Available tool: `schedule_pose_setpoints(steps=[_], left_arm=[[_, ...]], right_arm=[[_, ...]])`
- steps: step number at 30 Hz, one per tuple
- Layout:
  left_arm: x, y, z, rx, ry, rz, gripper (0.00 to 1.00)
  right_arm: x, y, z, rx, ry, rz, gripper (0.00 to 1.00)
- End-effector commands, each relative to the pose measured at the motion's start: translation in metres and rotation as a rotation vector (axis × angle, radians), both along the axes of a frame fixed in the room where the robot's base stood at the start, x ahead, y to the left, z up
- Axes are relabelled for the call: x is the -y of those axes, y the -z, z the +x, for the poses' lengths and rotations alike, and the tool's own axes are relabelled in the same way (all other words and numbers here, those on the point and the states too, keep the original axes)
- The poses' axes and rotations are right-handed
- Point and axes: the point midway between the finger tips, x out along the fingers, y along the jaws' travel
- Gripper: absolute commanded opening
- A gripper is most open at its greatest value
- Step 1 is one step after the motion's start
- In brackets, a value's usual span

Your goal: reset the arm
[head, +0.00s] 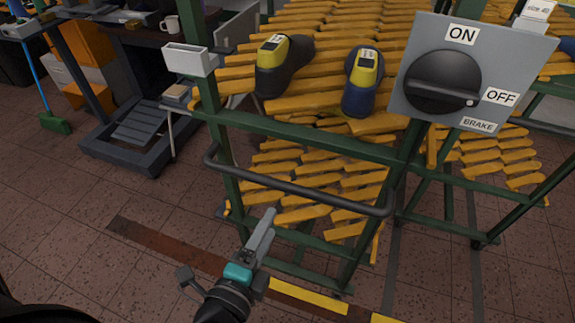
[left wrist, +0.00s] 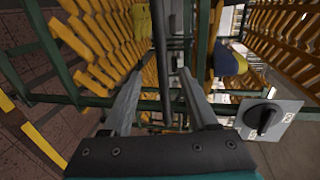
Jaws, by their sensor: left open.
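My left gripper (head: 266,222) is in the lower middle of the head view, in front of the green rack frame and below its dark handle bar. It looks empty. In the left wrist view my left gripper (left wrist: 158,82) shows its two grey fingers apart, with nothing held between them. The dark bar and rack parts show beyond the fingers. My right gripper is not in view.
A green rack (head: 300,140) with yellow slats carries two dark shoe lasts with yellow tops, one left (head: 285,68) and one right (head: 361,80). A grey brake switch panel (head: 457,72) is at upper right. A bar (head: 290,188) juts from the rack.

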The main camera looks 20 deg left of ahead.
Motion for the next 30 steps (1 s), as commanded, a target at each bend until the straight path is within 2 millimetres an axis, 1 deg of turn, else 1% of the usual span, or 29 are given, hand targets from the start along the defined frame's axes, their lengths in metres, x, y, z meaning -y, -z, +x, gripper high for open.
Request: schedule_pose_setpoints(steps=[5, 8, 11, 14, 15, 16, 17, 18, 20, 21, 23, 24, 26, 27, 29, 30], left_arm=[[0.000, 0.002, 0.000, -0.004, 0.000, -0.005, 0.59], [0.003, 0.018, -0.001, -0.036, -0.003, -0.044, 0.59], [0.008, 0.054, -0.004, -0.111, -0.014, -0.133, 0.59], [0.014, 0.106, -0.013, -0.224, -0.046, -0.257, 0.59], [0.015, 0.128, -0.018, -0.274, -0.064, -0.309, 0.59], [0.016, 0.143, -0.022, -0.309, -0.080, -0.347, 0.59], [0.017, 0.158, -0.027, -0.346, -0.098, -0.383, 0.59], [0.017, 0.179, -0.033, -0.395, -0.124, -0.430, 0.59], [0.017, 0.208, -0.045, -0.468, -0.168, -0.497, 0.59], [0.017, 0.227, -0.054, -0.516, -0.200, -0.539, 0.59], [0.014, 0.254, -0.068, -0.589, -0.256, -0.598, 0.59], [0.012, 0.271, -0.078, -0.635, -0.296, -0.634, 0.59], [0.007, 0.296, -0.094, -0.703, -0.363, -0.686, 0.59], [0.004, 0.311, -0.106, -0.747, -0.412, -0.719, 0.59], [-0.003, 0.332, -0.124, -0.808, -0.489, -0.764, 0.59], [-0.008, 0.346, -0.136, -0.847, -0.544, -0.791, 0.59]], right_arm=[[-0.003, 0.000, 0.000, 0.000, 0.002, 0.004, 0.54], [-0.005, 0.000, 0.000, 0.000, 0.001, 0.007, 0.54], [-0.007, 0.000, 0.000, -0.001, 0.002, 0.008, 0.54], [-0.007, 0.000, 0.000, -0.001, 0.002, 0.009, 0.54], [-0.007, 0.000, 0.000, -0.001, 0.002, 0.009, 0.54], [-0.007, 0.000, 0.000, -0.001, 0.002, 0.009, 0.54], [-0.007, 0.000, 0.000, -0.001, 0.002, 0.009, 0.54], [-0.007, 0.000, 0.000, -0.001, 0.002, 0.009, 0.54], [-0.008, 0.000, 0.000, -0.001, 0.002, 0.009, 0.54], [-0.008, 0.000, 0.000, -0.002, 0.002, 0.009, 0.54], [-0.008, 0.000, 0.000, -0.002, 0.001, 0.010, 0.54], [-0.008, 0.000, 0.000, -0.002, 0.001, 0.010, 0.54], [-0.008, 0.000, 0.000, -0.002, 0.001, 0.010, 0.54], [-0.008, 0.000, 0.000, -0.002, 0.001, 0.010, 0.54], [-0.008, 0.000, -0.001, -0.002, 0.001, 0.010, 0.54], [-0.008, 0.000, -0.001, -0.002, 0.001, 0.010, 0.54]])
